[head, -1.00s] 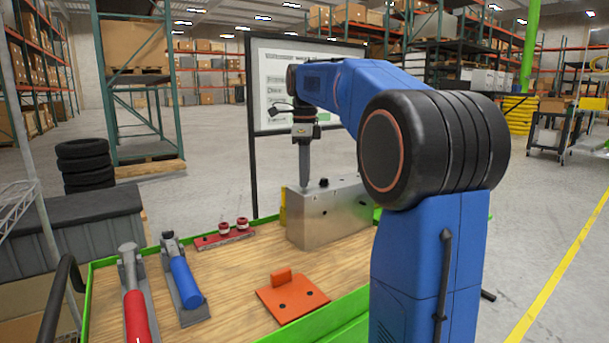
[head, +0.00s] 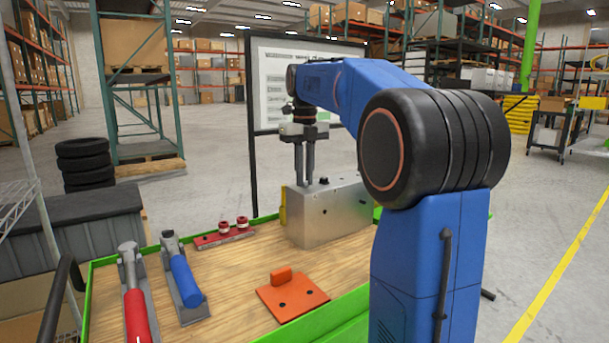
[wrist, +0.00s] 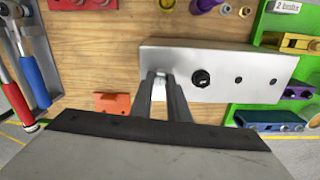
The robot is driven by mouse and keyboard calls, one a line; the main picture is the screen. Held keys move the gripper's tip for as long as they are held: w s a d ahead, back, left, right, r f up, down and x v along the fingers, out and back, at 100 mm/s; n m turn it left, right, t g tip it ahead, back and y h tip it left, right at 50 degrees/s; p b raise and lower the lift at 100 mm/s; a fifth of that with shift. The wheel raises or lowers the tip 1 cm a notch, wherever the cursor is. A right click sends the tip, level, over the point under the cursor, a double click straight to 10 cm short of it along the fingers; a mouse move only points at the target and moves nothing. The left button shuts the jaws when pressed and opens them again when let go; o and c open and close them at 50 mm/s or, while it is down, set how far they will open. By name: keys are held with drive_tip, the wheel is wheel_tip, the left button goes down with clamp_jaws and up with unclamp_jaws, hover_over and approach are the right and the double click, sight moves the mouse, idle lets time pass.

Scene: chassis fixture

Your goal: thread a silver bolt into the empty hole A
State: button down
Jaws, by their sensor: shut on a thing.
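The metal block (head: 325,212) stands at the back of the wooden bench; it also shows in the wrist view (wrist: 218,60). A black bolt head (wrist: 201,79) sits in its top face, with two open dark holes (wrist: 238,80) (wrist: 275,82) to the right of it. My gripper (head: 304,184) points straight down over the left end of the block's top. In the wrist view its fingers (wrist: 160,84) are shut on a small silver bolt (wrist: 159,82), of which only a pale part shows. The fingers hide hole A and the bolt's tip, so I cannot tell how deep it sits.
An orange plate (head: 292,300) lies in front of the block. A red-handled tool (head: 136,312) and a blue-handled tool (head: 186,282) lie at the left. A red rack (head: 225,239) stands behind them. Green trays (wrist: 270,93) with coloured parts flank the block on the right in the wrist view.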

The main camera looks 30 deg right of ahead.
drive_tip(key=shift+f, duration=0.2)
drive_tip(key=c, duration=1.6)
unclamp_jaws()
drive_tip(key=shift+r, duration=0.15)
drive_tip(key=shift+r, duration=1.2)
